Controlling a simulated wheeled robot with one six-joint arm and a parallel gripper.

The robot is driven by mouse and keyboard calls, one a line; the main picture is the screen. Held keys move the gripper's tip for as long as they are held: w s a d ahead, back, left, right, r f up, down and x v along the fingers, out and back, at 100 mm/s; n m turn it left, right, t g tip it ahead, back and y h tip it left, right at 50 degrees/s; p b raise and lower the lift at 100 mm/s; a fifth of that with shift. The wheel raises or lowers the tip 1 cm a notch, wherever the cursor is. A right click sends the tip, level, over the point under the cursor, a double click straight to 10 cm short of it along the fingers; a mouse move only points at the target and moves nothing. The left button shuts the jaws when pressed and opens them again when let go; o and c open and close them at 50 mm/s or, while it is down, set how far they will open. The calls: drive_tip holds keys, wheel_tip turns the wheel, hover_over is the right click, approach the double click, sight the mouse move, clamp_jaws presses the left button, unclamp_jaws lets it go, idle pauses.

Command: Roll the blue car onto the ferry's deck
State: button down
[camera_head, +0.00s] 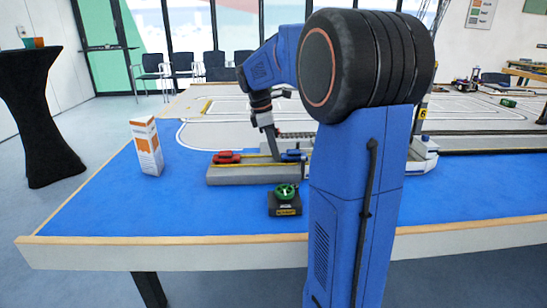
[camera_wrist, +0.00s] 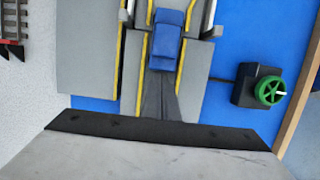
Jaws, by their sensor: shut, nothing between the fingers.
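The blue car (camera_head: 292,156) sits on a grey lane between yellow lines. It also shows at the top centre of the wrist view (camera_wrist: 166,42). My gripper (camera_head: 275,157) is shut and empty, its fingers pointing down just left of the car. In the wrist view the dark closed fingers (camera_wrist: 161,76) end right at the near end of the car; I cannot tell whether they touch it. The white ferry (camera_head: 424,152) shows partly at the right, its deck mostly hidden behind my arm.
A red car (camera_head: 226,157) stands on the grey quay (camera_head: 240,175), left of my gripper. A green handwheel (camera_head: 285,191) on a black box (camera_wrist: 246,85) is in front of the quay. A white and orange carton (camera_head: 147,146) stands at the left. Blue table surface is clear in front.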

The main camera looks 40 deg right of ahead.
drive_tip(key=shift+s+d, duration=2.45)
drive_tip(key=shift+d, duration=1.15)
drive_tip(key=shift+s+d, duration=2.4)
drive_tip(key=shift+d, duration=1.25)
drive_tip(key=shift+s+d, duration=2.45)
drive_tip(key=shift+d, duration=1.15)
drive_tip(key=shift+w+a, duration=0.1)
drive_tip(key=shift+a, duration=0.05)
drive_tip(key=shift+w+a+r, duration=0.2)
drive_tip(key=shift+a, duration=0.15)
drive_tip(key=shift+r, duration=0.1)
wheel_tip(320, 180, up, 10)
